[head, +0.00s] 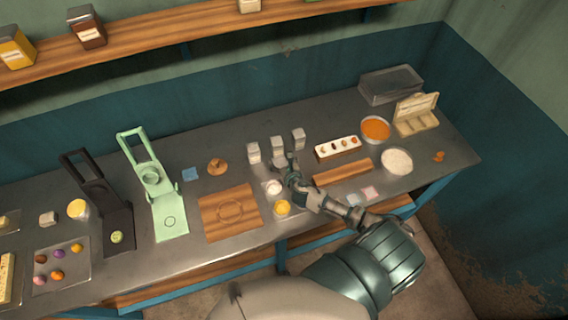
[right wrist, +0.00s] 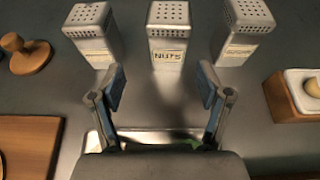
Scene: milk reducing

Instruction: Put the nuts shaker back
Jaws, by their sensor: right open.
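The nuts shaker (right wrist: 168,35) is a grey metal box with a perforated top and a label reading NUTS. It stands upright on the counter, in the middle of a row of three shakers; it also shows in the head view (head: 277,145). My right gripper (right wrist: 162,88) is open, with nothing between its fingers. Its fingers point at the nuts shaker from just in front, one to each side of it and apart from it. In the head view my right gripper (head: 289,162) is small beside the row. My left gripper is not in view.
Similar shakers stand left (right wrist: 92,35) and right (right wrist: 245,32) of it. A wooden tray with small cups (head: 338,148) lies to the right. A white bowl (head: 273,187), a yellow cup (head: 282,208) and a wooden board (head: 230,212) are in front. A wooden stamp (head: 217,167) is left.

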